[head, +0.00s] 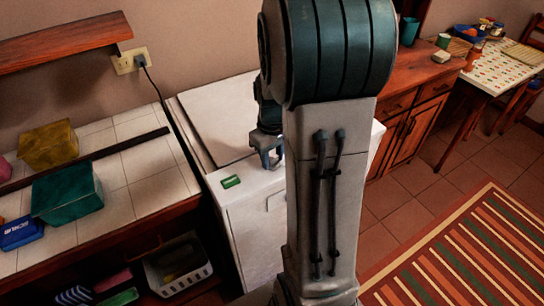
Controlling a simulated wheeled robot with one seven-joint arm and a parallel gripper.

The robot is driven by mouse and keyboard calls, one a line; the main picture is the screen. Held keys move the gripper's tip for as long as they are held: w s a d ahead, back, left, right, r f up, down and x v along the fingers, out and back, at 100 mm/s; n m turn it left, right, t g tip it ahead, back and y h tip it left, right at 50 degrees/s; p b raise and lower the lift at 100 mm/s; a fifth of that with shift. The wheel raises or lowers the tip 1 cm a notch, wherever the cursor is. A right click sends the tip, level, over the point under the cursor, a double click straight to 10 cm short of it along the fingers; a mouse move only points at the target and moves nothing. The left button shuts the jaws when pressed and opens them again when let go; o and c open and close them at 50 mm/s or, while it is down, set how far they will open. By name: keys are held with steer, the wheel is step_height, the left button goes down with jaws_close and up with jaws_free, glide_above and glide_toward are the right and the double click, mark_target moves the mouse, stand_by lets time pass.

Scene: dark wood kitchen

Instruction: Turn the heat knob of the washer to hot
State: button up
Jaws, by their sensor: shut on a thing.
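The white washer (262,224) stands in the middle of the head view, with its flat lid (215,120) closed. My gripper (271,164) points down at the front part of the washer's top. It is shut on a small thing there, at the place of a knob. The knob itself is too small and too covered by the fingers to make out, so its setting cannot be told. My own arm stands in front and hides the right part of the washer's top and front.
A green bar (231,181) lies on the washer's top, left of my gripper. A tiled counter (130,165) with a yellow box (48,145) and a teal box (68,193) stands at left. A wooden cabinet (420,115) is behind at right. Floor with a striped rug (470,250) is open at right.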

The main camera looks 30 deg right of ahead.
mark_target(272, 159)
steer(key=m, duration=0.3)
steer(key=shift+m, duration=2.3)
steer(key=o, duration=1)
steer(key=shift+r, duration=0.1)
step_height(272, 159, up, 14)
steer(key=shift+f, duration=0.15)
